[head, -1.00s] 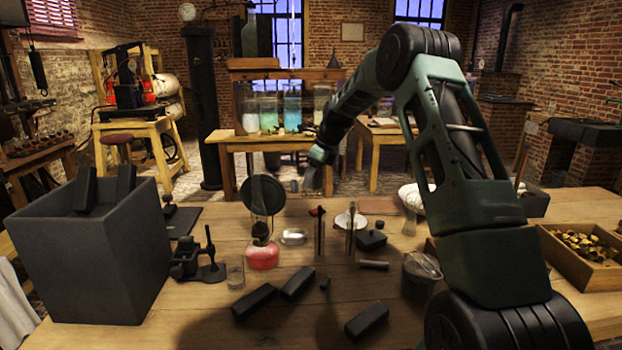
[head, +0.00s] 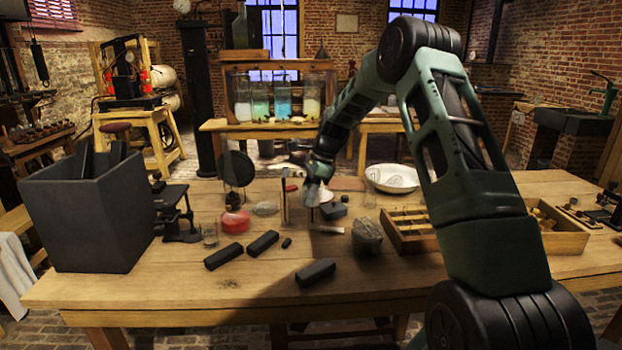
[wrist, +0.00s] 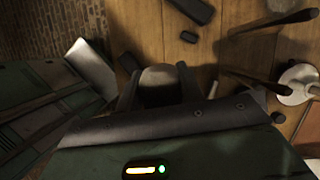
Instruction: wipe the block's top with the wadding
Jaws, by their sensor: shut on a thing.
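In the wrist view my gripper (wrist: 157,88) is shut on a rounded greyish lump (wrist: 160,76), which looks like the wadding. In the head view the lump cannot be made out. Several dark oblong blocks lie on the table: one at the left (head: 223,256), one beside it (head: 262,243), one nearer the front edge (head: 315,271). A squat dark block (head: 333,210) sits right by my gripper. I cannot tell which is the task's block.
A large grey bin (head: 88,225) stands at the left. Upright rods (head: 285,208), a red-based lamp (head: 235,221) and a glass vessel (head: 367,236) stand around my gripper. A compartmented wooden box (head: 408,232) is at the right. The table's front strip (head: 220,292) is clear.

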